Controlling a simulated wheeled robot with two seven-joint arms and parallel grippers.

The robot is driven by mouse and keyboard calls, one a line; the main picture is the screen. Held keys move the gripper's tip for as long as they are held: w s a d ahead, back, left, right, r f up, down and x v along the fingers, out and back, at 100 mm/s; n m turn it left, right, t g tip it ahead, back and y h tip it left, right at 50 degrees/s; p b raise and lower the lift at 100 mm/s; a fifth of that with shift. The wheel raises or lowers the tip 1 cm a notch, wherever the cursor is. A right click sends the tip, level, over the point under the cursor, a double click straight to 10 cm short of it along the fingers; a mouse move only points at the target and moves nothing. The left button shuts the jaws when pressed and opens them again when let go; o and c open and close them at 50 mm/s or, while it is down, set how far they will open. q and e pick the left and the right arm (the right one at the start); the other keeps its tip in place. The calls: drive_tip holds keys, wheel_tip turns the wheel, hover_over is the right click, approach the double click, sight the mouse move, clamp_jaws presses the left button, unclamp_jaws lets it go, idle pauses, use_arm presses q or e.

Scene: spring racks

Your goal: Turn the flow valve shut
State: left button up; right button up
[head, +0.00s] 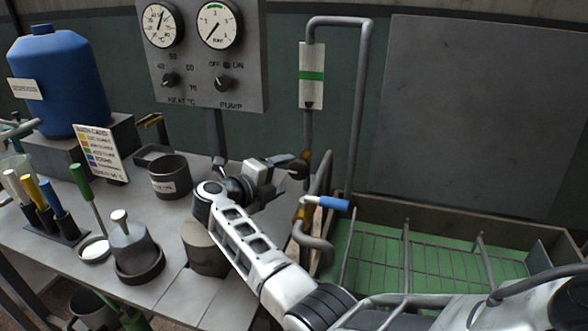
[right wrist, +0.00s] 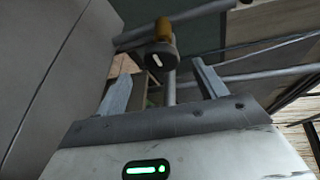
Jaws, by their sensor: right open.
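A dark round valve knob (head: 299,168) on a brass body sits on the pipe below the green-banded flow tube (head: 311,75). It looks like the flow valve. In the right wrist view the knob (right wrist: 161,56) faces me, with a pale mark across it and the brass stem (right wrist: 163,28) behind. My right gripper (head: 280,172) is open and just left of the knob in the head view. In the right wrist view its two fingers (right wrist: 162,88) stand apart, with the knob beyond them and roughly centred; I see no contact. My left gripper is out of view.
A second brass valve with a blue lever (head: 333,203) sits lower on the piping, close to my right arm. A green basin (head: 345,265) with a wire rack lies to the right. A gauge panel (head: 207,88) stands behind. Bottles, cups and tools (head: 170,176) crowd the left bench.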

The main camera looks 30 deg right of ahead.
sight(294, 171)
drive_tip(key=p+x, duration=0.1)
drive_tip(key=x, duration=0.5)
drive_tip(key=shift+w+d, duration=0.1)
drive_tip(key=shift+d, duration=0.2)
drive_tip(key=c, duration=1)
